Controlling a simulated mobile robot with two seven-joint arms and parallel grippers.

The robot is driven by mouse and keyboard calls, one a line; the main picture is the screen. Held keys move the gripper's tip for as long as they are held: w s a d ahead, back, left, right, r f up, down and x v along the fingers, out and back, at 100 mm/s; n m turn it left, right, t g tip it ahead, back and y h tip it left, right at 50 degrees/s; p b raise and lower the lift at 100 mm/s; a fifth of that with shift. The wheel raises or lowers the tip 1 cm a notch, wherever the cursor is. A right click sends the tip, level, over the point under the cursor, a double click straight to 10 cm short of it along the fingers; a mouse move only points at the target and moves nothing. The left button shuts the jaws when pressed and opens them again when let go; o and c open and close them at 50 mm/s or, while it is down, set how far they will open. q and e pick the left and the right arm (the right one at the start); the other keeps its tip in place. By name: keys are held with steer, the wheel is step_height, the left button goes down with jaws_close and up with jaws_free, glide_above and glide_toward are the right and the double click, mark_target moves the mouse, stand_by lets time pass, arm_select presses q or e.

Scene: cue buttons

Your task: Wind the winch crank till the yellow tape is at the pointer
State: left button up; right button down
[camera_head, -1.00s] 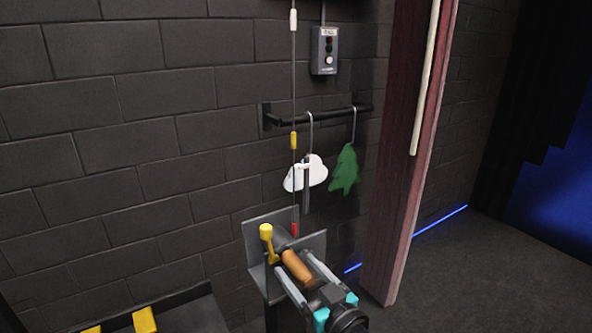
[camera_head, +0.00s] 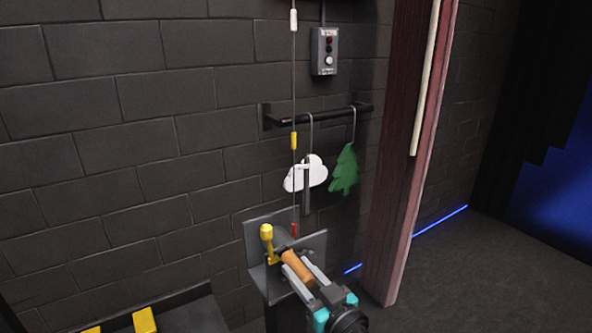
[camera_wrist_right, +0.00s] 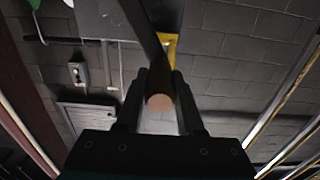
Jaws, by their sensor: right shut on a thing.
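The winch (camera_head: 265,270) stands against the wall, with grey plates and a yellow knobbed part (camera_head: 267,238) on its left. My right gripper (camera_head: 302,276) is shut on the brown crank handle (camera_head: 297,266). In the right wrist view the handle's round end (camera_wrist_right: 160,103) shows between the two fingers. A thin rope rises from the winch with yellow tape (camera_head: 294,141), red tape (camera_head: 295,230) low down and white tape (camera_head: 294,20) high up. A grey upright with a pale tip (camera_head: 306,190), perhaps the pointer, is beside the rope, below the yellow tape. My left gripper is out of view.
A white cloud (camera_head: 296,178) and a green tree (camera_head: 344,170) hang from a dark wall rail (camera_head: 340,115). A button box (camera_head: 324,52) is above. Yellow blocks (camera_head: 144,320) lie at lower left.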

steer(key=shift+w+d+r+b, duration=0.25)
steer(key=shift+w+d, duration=0.25)
steer(key=shift+d, duration=0.25)
steer(key=shift+w+d+r+b, duration=0.2)
steer(key=shift+w+d, duration=0.35)
steer(key=shift+d, duration=0.15)
steer(key=shift+w+d+r+b, duration=0.25)
steer(key=shift+w+d, duration=0.25)
steer(key=shift+d, duration=0.25)
steer(key=w+d+b, duration=0.1)
steer(key=d+b, duration=0.1)
steer(key=w+d+f+b, duration=0.1)
steer(key=w+d+b, duration=0.1)
steer(key=b, duration=0.1)
steer(key=shift+d+f, duration=0.15)
steer(key=shift+f, duration=0.05)
